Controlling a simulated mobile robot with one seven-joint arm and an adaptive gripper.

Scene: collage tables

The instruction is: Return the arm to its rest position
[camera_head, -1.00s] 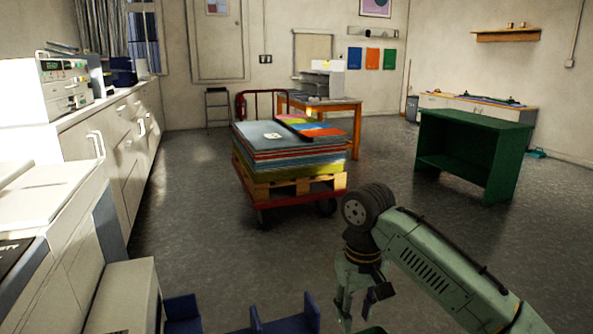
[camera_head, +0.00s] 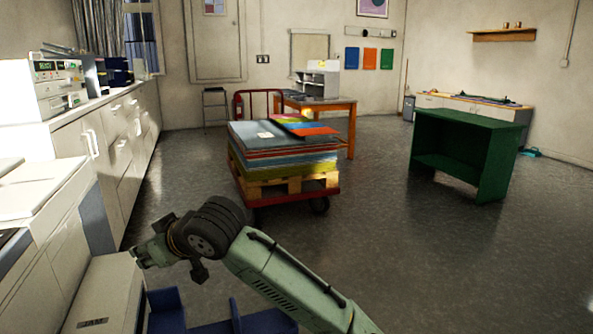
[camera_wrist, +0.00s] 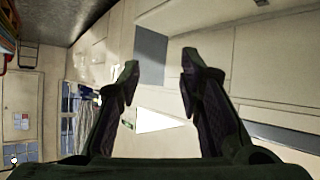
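My gripper (camera_wrist: 160,64) shows in the wrist view with its two dark green fingers spread apart. Nothing is between the fingers; behind them are pale cabinet fronts. In the head view my gripper (camera_head: 138,257) is at the lower left, at the end of my pale green arm, and points left toward the white cabinets. It is apart from them as far as I can see. The arm is bent and comes in from the bottom edge.
White cabinets (camera_head: 78,148) run along the left. A pale box (camera_head: 105,292) and blue trays (camera_head: 165,308) lie below the gripper. A red trolley (camera_head: 290,197) with stacked sheets stands mid-room. A green table (camera_head: 468,125) is at right; floor between is clear.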

